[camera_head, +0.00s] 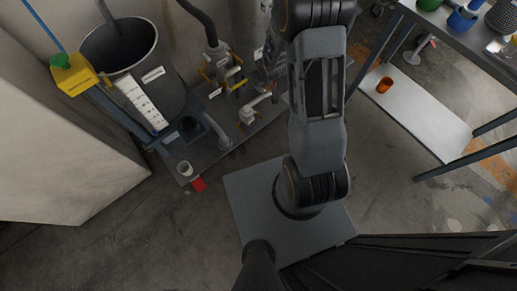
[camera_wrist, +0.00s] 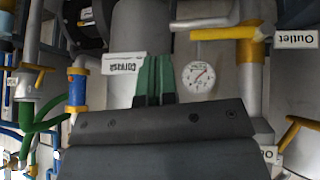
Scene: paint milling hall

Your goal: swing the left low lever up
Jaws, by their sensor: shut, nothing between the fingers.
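My gripper (camera_wrist: 154,80) shows in the wrist view as two green fingers pressed together, with nothing between them. They stand in front of a grey pipe or drum, beside a white label (camera_wrist: 124,64) and left of a round gauge (camera_wrist: 201,76). Yellow levers are around it: one at the left (camera_wrist: 38,73), one at the top right (camera_wrist: 222,33) and one at the lower right (camera_wrist: 289,132). I cannot tell for sure which is the left low lever. No lever touches the fingers. In the head view, pipework with yellow handles (camera_head: 234,86) stands left of my arm; my fingertips are hidden there.
A grey mixing vat (camera_head: 150,80) and a yellow box (camera_head: 75,75) stand at the left in the head view. A table with a low white shelf (camera_head: 425,120) holding an orange cup (camera_head: 384,85) is at the right. A blue valve body (camera_wrist: 76,90) is left of my fingers.

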